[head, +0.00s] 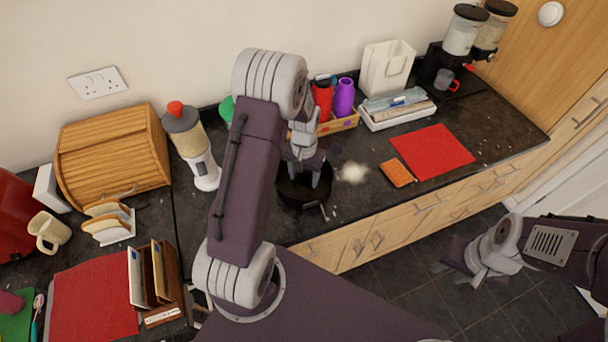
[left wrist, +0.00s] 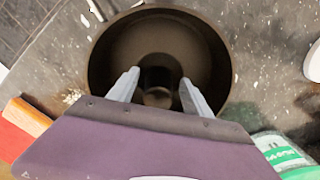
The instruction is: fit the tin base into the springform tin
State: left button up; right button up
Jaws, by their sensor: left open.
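The dark round springform tin (head: 303,201) stands on the granite worktop, with a small light part, perhaps its clasp, at its front right. My left gripper (head: 304,176) is above the tin, fingers pointing down. In the left wrist view the gripper (left wrist: 159,78) is open over the tin (left wrist: 100,62), its two fingers apart and nothing seen between them. A dark round shape (left wrist: 158,97) shows inside the tin below the fingers; I cannot tell if it is the base or a shadow. No separate tin base can be made out. My right gripper (head: 455,275) is over the floor, apparently open and empty.
Behind are a crate with red and purple bottles (head: 344,97). The worktop's front edge is close.

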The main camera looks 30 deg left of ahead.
pick_arm(q)
notch_tip(320, 180, up, 12)
jog(key=shift+b, duration=0.35)
jog(key=s+d+f, duration=0.1)
jog(key=s+d, duration=0.2)
jog(key=s, duration=0.3)
jog(key=s+d+f+t, duration=0.1)
jog(key=s+d+f, duration=0.1)
jog(key=s+d, duration=0.2)
jog(key=s, duration=0.2)
jog(key=shift+s+d+f, duration=0.25)
jog(key=shift+s+f, duration=0.05)
jog(key=shift+s, duration=0.1)
dwell(0.4)
